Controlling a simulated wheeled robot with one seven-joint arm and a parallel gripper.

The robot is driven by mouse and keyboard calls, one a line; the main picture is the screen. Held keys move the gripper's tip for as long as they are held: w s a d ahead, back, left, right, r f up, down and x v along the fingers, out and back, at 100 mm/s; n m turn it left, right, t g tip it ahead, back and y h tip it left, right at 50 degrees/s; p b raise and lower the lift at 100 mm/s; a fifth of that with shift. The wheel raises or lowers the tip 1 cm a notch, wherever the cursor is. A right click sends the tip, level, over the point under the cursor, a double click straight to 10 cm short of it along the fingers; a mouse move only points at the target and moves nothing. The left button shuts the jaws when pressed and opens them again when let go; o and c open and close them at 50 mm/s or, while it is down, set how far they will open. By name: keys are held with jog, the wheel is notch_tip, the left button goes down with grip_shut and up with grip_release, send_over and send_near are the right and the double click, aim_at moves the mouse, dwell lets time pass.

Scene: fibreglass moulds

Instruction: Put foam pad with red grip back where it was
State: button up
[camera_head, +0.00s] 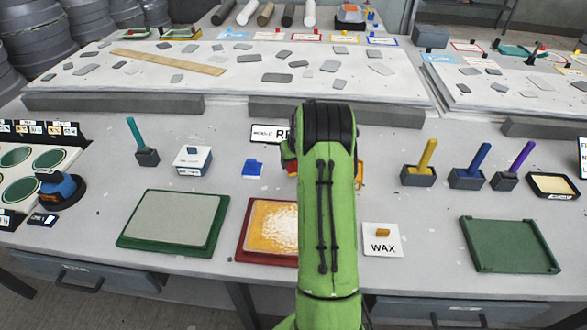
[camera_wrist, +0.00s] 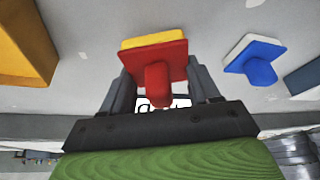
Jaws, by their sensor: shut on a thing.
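The foam pad with red grip (camera_wrist: 155,54) shows in the wrist view as a red plate with a stubby red handle and a strip of yellow foam along one edge. My gripper (camera_wrist: 161,76) has a dark finger on each side of it and is shut on it. Pale bench surface shows around the pad; I cannot tell whether they touch. In the head view my green arm hides the gripper and most of the area around it.
A blue pad (camera_head: 252,169) stands left of my arm; it also shows in the wrist view (camera_wrist: 255,59). An orange box (camera_wrist: 24,47) is on the other side. A red-framed mould (camera_head: 270,226), green-framed mould (camera_head: 173,222), wax tile (camera_head: 382,241) and green tray (camera_head: 509,245) line the front.

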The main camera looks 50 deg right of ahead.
jog(key=shift+f, duration=1.4)
jog(key=o, duration=0.9)
jog(key=shift+s, duration=0.1)
jog(key=p+v, duration=0.2)
jog(key=v, duration=1)
jog(key=a+r+n, duration=0.2)
jog(key=a+r, duration=0.7)
jog(key=a, duration=0.3)
jog(key=s+a+r+n+t, duration=0.1)
jog(key=s+a+r, duration=0.2)
jog(key=a, duration=0.3)
jog(key=s+a+r, duration=0.2)
jog(key=a, duration=0.3)
jog(key=s+a+n, duration=0.1)
jog(key=s+a, duration=0.2)
jog(key=s, duration=0.2)
jog(key=s+a+n+y, duration=0.1)
jog(key=s+a, duration=0.3)
jog(key=s, duration=0.1)
jog(key=s+a+y, duration=0.1)
jog(key=s+a, duration=0.3)
jog(key=s, duration=0.2)
jog(key=shift+s+a+f+n+t, duration=0.1)
jog(key=shift+f+n+t, duration=0.1)
jog(key=shift+n+t, duration=0.15)
